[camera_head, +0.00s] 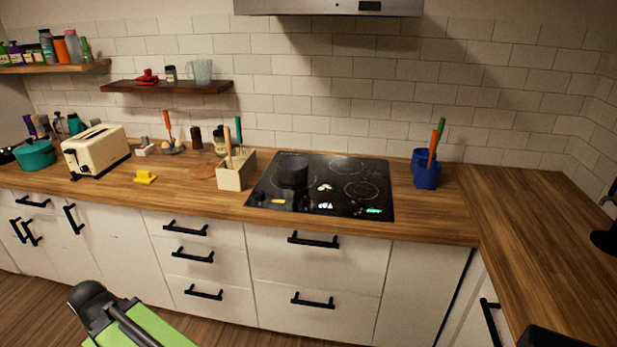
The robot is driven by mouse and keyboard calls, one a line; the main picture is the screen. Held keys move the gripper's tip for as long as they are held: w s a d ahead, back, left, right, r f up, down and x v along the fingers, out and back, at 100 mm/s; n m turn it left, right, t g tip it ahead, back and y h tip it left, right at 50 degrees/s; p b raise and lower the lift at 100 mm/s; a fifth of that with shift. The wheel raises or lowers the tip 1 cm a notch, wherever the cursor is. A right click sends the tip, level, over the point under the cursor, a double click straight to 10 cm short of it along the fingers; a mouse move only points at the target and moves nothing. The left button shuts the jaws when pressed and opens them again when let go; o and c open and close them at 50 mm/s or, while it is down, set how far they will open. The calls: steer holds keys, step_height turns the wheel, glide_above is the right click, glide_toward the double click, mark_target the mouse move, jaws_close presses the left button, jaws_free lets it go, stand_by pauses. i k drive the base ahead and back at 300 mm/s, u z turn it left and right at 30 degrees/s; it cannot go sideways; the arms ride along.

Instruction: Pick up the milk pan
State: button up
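A small dark pan (292,171), which looks like the milk pan, stands upright on the back left part of the black cooktop (322,211). It is dark against the dark glass, and I cannot make out a handle. My gripper does not show clearly. A green and black part of my own body is at the lower left, well in front of the cabinets and away from the pan.
A beige utensil holder (235,174) stands just left of the cooktop, and a blue one (425,172) right of it. A toaster (95,150) and teal pot (35,154) are far left. Drawer handles (313,240) stick out below. The right counter (545,235) is mostly clear.

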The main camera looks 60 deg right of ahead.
mark_target(294, 178)
steer(key=z, duration=0.05)
steer(key=i, duration=1)
